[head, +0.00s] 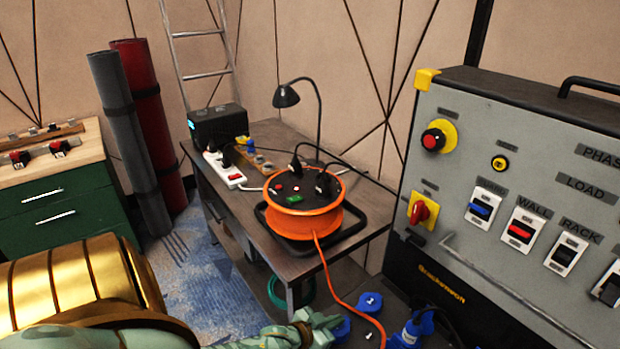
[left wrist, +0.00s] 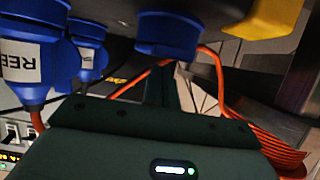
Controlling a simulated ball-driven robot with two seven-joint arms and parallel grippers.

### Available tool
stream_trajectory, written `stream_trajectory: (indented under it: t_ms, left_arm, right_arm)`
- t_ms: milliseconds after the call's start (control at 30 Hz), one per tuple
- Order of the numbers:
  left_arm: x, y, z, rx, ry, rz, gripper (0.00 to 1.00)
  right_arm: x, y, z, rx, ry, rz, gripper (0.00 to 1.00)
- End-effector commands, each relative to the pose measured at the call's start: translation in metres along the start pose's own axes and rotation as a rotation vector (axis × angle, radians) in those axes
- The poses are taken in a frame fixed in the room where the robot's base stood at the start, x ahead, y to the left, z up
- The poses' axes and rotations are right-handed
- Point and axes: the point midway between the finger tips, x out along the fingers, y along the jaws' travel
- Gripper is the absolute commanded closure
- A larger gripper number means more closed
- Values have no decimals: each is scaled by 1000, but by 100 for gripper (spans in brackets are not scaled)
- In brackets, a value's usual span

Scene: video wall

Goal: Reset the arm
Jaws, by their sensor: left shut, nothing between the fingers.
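My left gripper (head: 326,322) shows at the bottom of the head view, pale green, at the end of my gold and green arm that comes in from the left. In the left wrist view the gripper (left wrist: 164,82) is dark, with its fingers together and nothing between them. Blue connectors (head: 370,302) lie just to its right in the head view; I cannot tell whether it touches any. In the left wrist view a blue connector (left wrist: 165,35) appears close to the fingertips, and another with a white label (left wrist: 27,62) is at the left. My right gripper is not in view.
An orange cable reel (head: 303,222) stands on the dark table (head: 352,195), its orange cable (head: 338,290) running down toward the connectors. A grey switch panel (head: 462,135) rises at the right. A green cabinet (head: 70,210) and rolled mats (head: 128,140) stand at the left.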

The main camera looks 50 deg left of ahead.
Motion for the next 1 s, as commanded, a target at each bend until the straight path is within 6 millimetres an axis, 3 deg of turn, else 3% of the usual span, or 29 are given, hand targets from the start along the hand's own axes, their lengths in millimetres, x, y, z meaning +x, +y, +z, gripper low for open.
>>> stream_trajectory:
  t_ms: [33,200,400,600,867,967,1000]
  left_arm:
    - [-17,0,-6,-1,1,0,100]
    - [-64,1,-4,0,-1,1,100]
    - [-101,1,-2,0,-3,2,100]
    - [-115,1,0,0,-2,1,100]
    - [-116,1,4,21,-19,-1,100]
    - [-122,-7,34,88,-124,-19,100]
    - [-128,-10,56,115,-191,-28,100]
  right_arm:
    - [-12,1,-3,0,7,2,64]
    - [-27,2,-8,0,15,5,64]
    - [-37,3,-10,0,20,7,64]
    - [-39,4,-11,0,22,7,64]
    - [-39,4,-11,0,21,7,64]
    - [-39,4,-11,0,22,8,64]
    - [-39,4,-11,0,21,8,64]
